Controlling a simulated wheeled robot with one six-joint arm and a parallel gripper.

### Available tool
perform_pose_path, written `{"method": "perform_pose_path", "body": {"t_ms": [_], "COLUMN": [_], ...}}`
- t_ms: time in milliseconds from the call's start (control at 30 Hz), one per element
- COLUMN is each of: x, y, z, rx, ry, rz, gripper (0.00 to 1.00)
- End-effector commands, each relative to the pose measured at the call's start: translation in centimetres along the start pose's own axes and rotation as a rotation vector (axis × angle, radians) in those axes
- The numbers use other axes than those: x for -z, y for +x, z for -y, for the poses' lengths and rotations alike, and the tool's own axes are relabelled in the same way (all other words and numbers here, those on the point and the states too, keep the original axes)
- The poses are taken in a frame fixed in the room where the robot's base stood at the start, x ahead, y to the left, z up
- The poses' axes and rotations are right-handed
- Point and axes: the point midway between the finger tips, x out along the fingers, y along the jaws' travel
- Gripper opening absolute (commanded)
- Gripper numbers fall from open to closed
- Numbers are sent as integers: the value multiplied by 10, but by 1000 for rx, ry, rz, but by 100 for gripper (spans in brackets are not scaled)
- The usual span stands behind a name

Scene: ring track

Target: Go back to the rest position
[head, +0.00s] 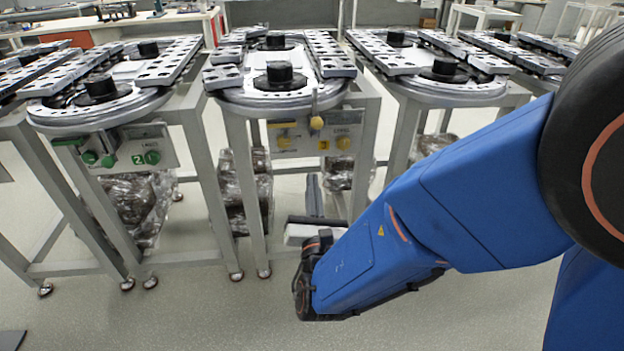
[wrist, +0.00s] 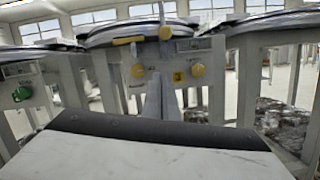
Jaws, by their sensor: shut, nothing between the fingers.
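My gripper (head: 313,182) is low in front of the middle ring-track table (head: 278,105), below its control panel. Its fingers point away from me and are shut and empty. In the wrist view the closed fingers (wrist: 163,85) stand beneath the panel with yellow knobs (wrist: 168,71), beyond the pale gripper body. My blue arm reaches down from the right in the head view. Nothing is held.
A left track table (head: 100,110) has a panel with green knobs (head: 125,148). A right track table (head: 450,88) stands beyond my arm. Wrapped bundles (head: 140,210) sit under the tables. The floor (head: 190,310) in front is clear.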

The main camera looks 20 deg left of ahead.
Motion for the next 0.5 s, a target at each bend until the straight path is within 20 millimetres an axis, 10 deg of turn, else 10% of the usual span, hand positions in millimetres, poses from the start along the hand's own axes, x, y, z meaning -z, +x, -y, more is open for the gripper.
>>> {"method": "perform_pose_path", "body": {"t_ms": [500], "x": [-2], "y": [1], "z": [4], "rx": [11], "ry": [2], "rz": [2], "gripper": [0]}}
